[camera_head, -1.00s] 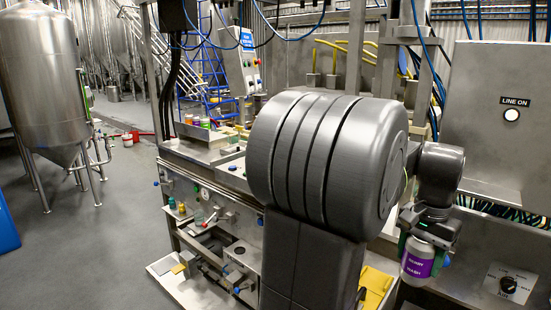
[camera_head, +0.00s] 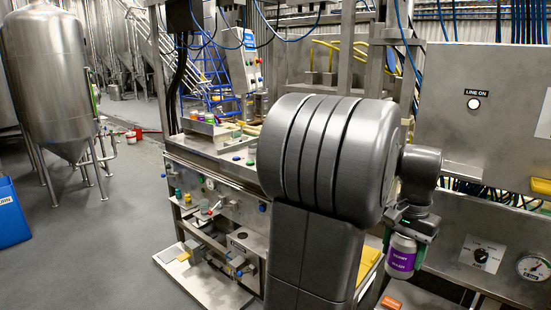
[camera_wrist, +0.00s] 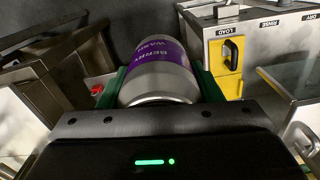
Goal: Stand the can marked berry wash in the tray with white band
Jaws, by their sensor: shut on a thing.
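The berry wash can (camera_head: 401,255) is silver with a purple band. It hangs upright below my gripper (camera_head: 412,229) at the right of the head view, clear of any surface I can make out. In the wrist view the can (camera_wrist: 160,70) lies between the two green fingers, which are shut on it, and its label reads "BERRY WASH". I cannot pick out a tray with a white band in either view. My own arm hides much of the machine's middle.
A steel panel with a LINE ON lamp (camera_head: 474,104), a dial knob (camera_head: 481,255) and a gauge (camera_head: 533,268) stands close to the right of the can. Open grey floor (camera_head: 110,240) lies to the left.

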